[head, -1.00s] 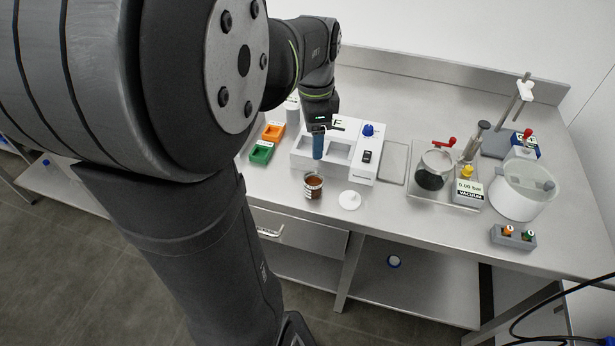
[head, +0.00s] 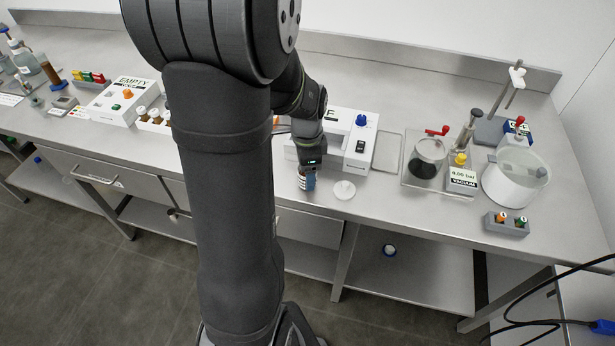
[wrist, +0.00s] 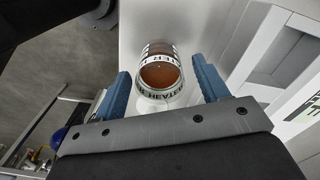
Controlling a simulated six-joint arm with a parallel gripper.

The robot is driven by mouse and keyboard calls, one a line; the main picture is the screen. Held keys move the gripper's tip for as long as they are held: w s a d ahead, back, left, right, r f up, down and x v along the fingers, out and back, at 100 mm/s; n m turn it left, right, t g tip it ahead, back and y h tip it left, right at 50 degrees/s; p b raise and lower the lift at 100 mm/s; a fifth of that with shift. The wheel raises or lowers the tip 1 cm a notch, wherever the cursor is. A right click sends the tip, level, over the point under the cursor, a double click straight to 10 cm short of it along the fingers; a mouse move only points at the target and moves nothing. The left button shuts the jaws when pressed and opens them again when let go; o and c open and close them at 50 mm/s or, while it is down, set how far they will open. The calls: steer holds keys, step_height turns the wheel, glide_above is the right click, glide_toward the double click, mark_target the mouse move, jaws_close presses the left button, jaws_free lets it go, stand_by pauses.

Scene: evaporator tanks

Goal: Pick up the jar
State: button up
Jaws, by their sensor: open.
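The jar (wrist: 161,75) is a clear glass with brown contents and a black-and-white printed band. In the wrist view it stands between the two blue fingers of my gripper (wrist: 160,92), with a visible gap on each side. My gripper is open. In the head view my gripper (head: 308,180) is down at the jar (head: 300,182) near the bench's front edge, and my fingers hide most of the jar.
A white round lid (head: 345,190) lies just right of the jar. A white device (head: 358,152) with a blue knob stands behind. A black-filled vessel (head: 428,158) and a white tub (head: 513,182) stand farther right. A drawer front is below the bench edge.

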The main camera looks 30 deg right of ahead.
steer(key=shift+f, duration=0.75)
steer(key=shift+c, duration=0.4)
steer(key=c, duration=1.1)
